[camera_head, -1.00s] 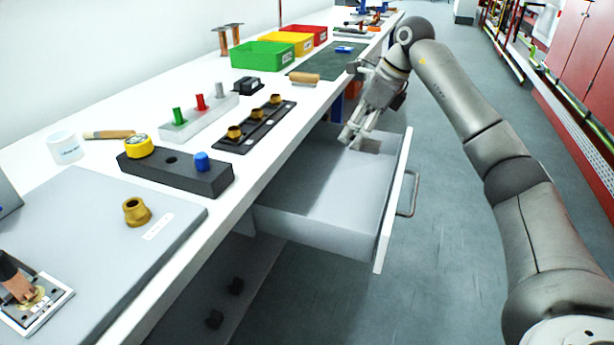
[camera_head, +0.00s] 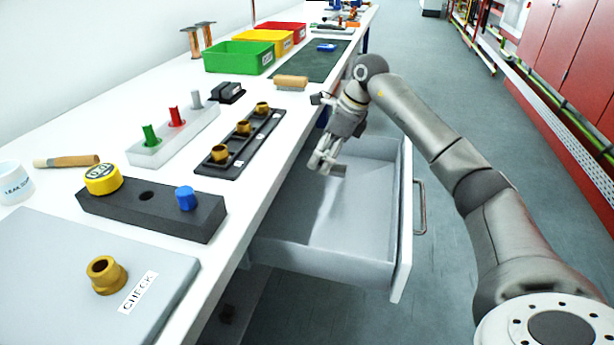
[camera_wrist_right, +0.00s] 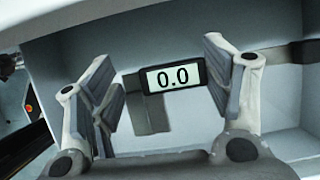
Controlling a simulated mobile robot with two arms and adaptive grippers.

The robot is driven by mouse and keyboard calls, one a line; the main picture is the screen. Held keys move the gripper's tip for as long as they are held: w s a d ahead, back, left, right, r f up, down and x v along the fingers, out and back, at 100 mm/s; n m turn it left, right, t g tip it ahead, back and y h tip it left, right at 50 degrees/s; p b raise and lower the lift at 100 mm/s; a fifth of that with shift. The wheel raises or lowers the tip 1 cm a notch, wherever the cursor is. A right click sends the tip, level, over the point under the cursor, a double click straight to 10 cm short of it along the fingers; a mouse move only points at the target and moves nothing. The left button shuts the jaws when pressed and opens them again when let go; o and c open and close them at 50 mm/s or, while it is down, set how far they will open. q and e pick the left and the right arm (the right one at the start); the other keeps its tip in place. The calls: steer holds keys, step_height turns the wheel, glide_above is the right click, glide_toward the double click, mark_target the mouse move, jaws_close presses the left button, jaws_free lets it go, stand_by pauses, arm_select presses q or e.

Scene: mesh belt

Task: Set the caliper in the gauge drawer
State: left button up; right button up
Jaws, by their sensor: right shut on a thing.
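In the head view my right gripper (camera_head: 325,163) is over the far part of the open gauge drawer (camera_head: 402,225), near the bench side. It is shut on the caliper, which is hard to make out there. The pale drawer interior also shows behind the caliper in the wrist view (camera_wrist_right: 210,122). Whether the caliper touches the drawer floor is unclear. My left gripper is out of view.
The white bench (camera_head: 262,185) runs along the drawer's left side. It holds a black rack with brass fittings (camera_head: 243,128), a dark block with a blue plug (camera_head: 186,198), a brush (camera_head: 291,83) and a green bin (camera_head: 238,57). The near drawer floor looks clear.

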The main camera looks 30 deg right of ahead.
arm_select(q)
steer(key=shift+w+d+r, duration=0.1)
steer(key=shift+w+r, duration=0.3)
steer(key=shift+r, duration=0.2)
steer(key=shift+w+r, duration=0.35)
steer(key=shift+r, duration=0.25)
arm_select(e)
steer(key=w+x, duration=0.1)
steer(key=x, duration=0.6)
steer(key=shift+a+r, duration=0.2)
steer(key=shift+a, duration=0.15)
steer(key=shift+w+f, duration=0.1)
steer(key=shift+w, duration=0.05)
steer(key=shift+f+b, duration=0.35)
steer(key=shift+f, duration=0.15)
steer(key=o, duration=1)
steer(key=shift+f, duration=0.1)
steer(key=o, duration=0.3)
steer(key=shift+a, duration=0.1)
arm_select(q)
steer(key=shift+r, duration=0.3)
